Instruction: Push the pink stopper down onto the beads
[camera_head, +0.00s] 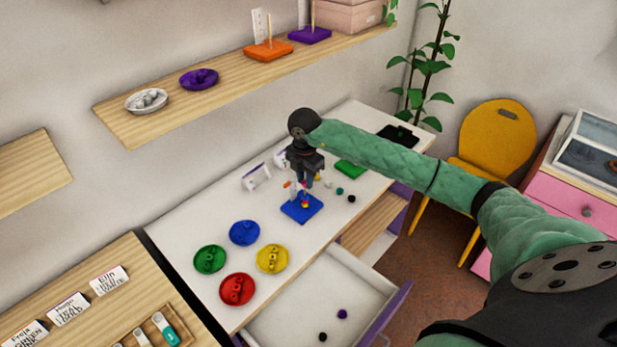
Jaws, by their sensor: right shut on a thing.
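A blue bead board (290,209) lies on the white desk. A short stack of small coloured beads (305,203), with red and orange tones, stands on it. My right gripper (304,184) points down right above the board, its fingers close over the stack. It is shut on a small pinkish piece that looks like the pink stopper; the fingers mostly hide it. I cannot tell whether the stopper touches the beads. My left gripper is not in view.
Green (210,259), blue (244,233), yellow (272,259) and red (237,289) dishes stand left of the board. Loose beads (351,198) lie to its right. An open drawer (290,318) with dark beads is in front. A shelf (150,125) hangs above.

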